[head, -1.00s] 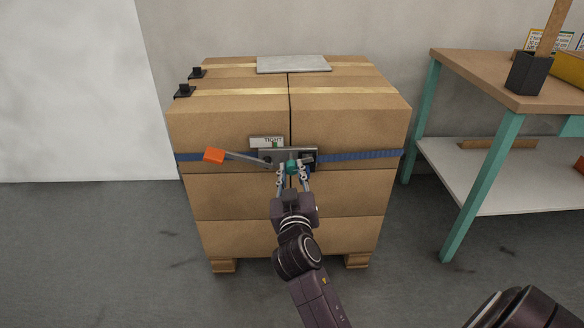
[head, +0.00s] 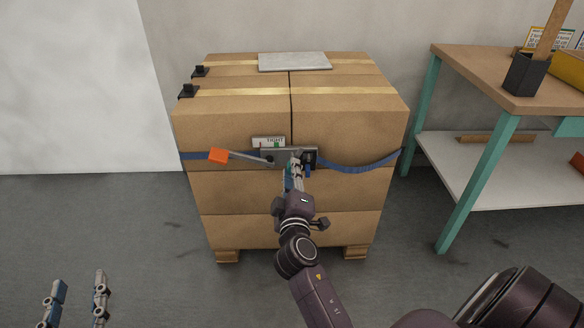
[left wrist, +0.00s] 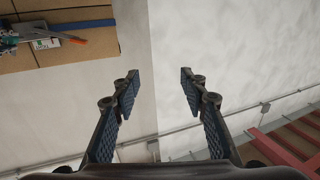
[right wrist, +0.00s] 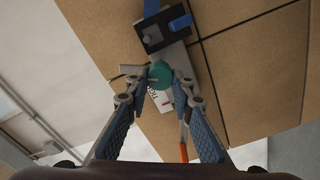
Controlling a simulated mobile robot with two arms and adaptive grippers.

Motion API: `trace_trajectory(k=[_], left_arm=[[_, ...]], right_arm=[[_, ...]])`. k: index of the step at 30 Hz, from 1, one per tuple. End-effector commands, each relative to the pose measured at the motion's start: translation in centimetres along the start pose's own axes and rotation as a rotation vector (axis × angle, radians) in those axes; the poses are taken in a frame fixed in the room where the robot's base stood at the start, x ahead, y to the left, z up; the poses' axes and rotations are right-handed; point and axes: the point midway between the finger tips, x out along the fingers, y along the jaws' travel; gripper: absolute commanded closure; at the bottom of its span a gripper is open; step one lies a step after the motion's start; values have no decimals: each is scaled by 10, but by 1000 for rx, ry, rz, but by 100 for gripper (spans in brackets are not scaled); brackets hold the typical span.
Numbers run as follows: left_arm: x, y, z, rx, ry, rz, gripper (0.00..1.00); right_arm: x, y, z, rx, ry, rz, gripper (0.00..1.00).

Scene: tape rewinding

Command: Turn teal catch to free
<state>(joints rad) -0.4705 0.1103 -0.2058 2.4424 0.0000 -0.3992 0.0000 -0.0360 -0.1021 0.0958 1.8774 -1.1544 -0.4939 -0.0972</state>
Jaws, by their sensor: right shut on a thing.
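The teal catch (right wrist: 160,75) is a small rounded knob on the grey ratchet plate (head: 270,158), on the front of the carton stack. My right gripper (right wrist: 158,80) is shut on it, with a fingertip on each side. In the head view, my right gripper (head: 296,168) covers most of the catch. The blue strap (head: 350,168) sags to the right of the plate. A lever with an orange handle (head: 218,155) points left. My left gripper (left wrist: 158,85) is open and empty, low at the left of the head view (head: 75,300).
A teal-legged workbench (head: 480,75) stands at right. The floor at left is clear.

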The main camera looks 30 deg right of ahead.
Motion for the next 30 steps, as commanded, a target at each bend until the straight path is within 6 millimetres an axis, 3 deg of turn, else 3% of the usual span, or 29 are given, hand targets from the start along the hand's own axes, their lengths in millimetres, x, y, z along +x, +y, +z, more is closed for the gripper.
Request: trace_trajectory(k=[6,15,21,30], left_arm=[[-12,-7,47,3,-225,-14,60],[-36,-13,95,3,-456,-27,60],[-48,-15,111,3,-539,-32,60],[-54,-16,119,3,-578,-35,60]], right_arm=[[0,2,-2,-193,4,1,100],[0,0,-2,-390,4,2,100],[0,0,-2,-460,4,3,100],[0,-1,-1,-494,3,3,100]])
